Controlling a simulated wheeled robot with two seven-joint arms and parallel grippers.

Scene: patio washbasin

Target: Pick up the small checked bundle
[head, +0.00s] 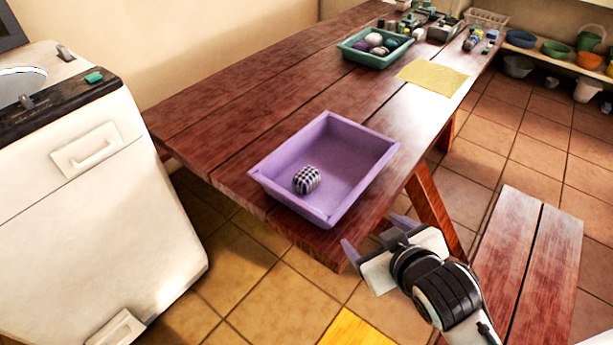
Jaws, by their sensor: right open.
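The small checked bundle (307,180), black and white, lies inside a purple tray (352,138), near the tray's front left corner. The tray stands on the near end of a reddish-brown wooden table (225,125). My right gripper (375,236) is open and empty, off the table's near right corner, below and to the right of the tray. It is apart from the bundle and the tray. My left gripper does not show.
A green tray (376,50) with several rolled bundles and a yellow cloth (432,77) lie farther back on the table. A wooden bench (525,265) is at the right. The tabletop left of the purple tray is clear.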

